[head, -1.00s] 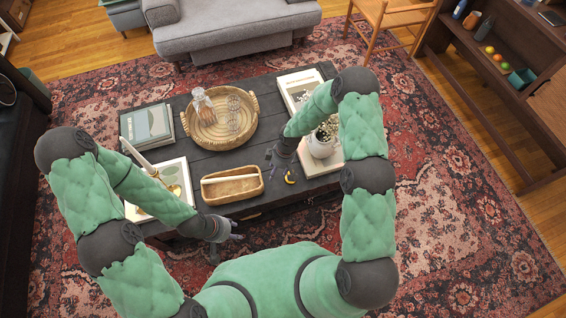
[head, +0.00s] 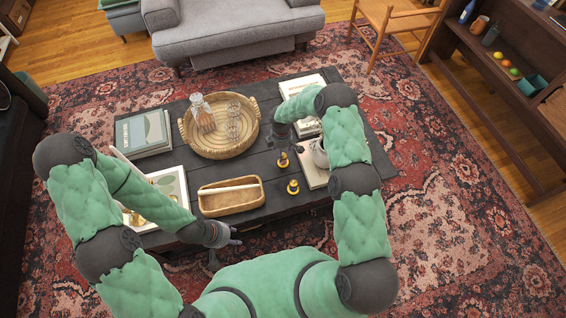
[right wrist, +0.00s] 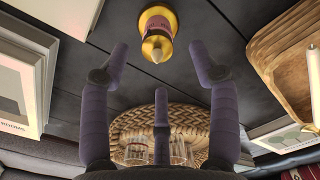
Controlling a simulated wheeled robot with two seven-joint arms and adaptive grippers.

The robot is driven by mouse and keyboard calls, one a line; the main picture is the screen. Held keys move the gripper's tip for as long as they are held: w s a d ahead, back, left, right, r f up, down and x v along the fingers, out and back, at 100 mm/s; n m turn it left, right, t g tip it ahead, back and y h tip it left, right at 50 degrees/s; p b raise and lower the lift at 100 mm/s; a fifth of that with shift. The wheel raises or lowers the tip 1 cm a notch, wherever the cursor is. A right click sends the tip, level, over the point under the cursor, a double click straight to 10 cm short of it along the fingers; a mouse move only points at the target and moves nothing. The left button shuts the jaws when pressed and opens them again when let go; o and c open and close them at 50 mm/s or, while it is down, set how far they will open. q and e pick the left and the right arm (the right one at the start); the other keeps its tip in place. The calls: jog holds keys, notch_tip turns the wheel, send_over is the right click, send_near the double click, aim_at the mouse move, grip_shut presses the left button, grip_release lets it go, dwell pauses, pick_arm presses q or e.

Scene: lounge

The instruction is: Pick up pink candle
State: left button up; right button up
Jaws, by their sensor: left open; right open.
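A pink candle (right wrist: 157,22) in a gold holder shows in the right wrist view, at the top centre beyond my right fingertips. Two small brass holders (head: 293,187) stand on the dark table in the head view, right of the wooden tray; I cannot tell there which bears the pink candle. My right gripper (right wrist: 160,70) is open and empty, its fingers spread to either side below the candle, apart from it. My left gripper (head: 226,244) is open and empty at the table's front edge.
A wooden tray (head: 212,205) with a white candle lies left of the brass holders. A round wicker tray (head: 190,143) with a decanter and glasses stands behind. Books (head: 144,147) lie at the table's left. A white vase, partly hidden by my right arm, is close on the right.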

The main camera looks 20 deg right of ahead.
jog(key=f, duration=0.1)
jog(key=f+b, duration=0.1)
jog(key=f, duration=0.1)
jog(key=f+b, duration=0.1)
jog(key=f, duration=0.1)
jog(key=shift+s+d, duration=0.2)
jog(key=shift+d, duration=0.15)
grip_shut()
